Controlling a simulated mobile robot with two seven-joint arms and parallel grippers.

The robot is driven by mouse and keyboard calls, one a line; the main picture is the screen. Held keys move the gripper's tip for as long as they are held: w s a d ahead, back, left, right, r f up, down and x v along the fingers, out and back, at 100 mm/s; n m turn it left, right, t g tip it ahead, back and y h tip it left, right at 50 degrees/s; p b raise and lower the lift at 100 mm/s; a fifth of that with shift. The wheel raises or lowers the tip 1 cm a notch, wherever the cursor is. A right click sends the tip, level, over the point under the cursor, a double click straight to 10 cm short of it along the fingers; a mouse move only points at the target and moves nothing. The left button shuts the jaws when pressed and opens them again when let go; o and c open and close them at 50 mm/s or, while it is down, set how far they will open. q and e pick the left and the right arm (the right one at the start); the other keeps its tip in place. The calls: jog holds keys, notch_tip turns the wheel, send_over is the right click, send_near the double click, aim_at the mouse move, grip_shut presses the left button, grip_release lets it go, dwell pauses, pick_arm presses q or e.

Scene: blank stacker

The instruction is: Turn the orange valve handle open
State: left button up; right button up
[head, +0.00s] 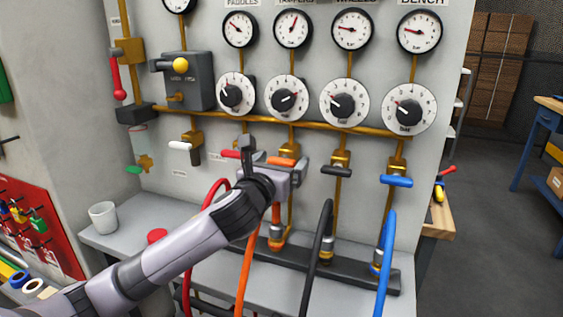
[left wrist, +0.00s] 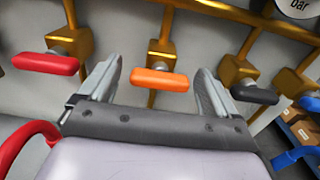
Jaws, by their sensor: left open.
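The orange valve handle (head: 281,161) lies crosswise on a brass valve on the grey wall panel, under the brass pipe. In the left wrist view the orange handle (left wrist: 159,80) is roughly level, between the two fingers. My left gripper (head: 273,158) is open around it; in the left wrist view the open fingers (left wrist: 156,88) stand to its left and right, with gaps on both sides. I cannot tell how deep the fingers reach past the handle. The gripper and wrist hide part of the orange valve in the head view. My right gripper is not in view.
A red handle (left wrist: 46,63) is left of my fingers, a black handle (left wrist: 254,94) right. A blue handle (head: 396,181) is farther right. Red, orange, black (head: 319,245) and blue (head: 386,262) hoses hang below. A white cup (head: 103,217) stands on the ledge at left.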

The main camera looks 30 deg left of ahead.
pick_arm(q)
jog(key=shift+w, duration=0.3)
jog(key=c, duration=1.1)
jog(key=shift+o, duration=0.2)
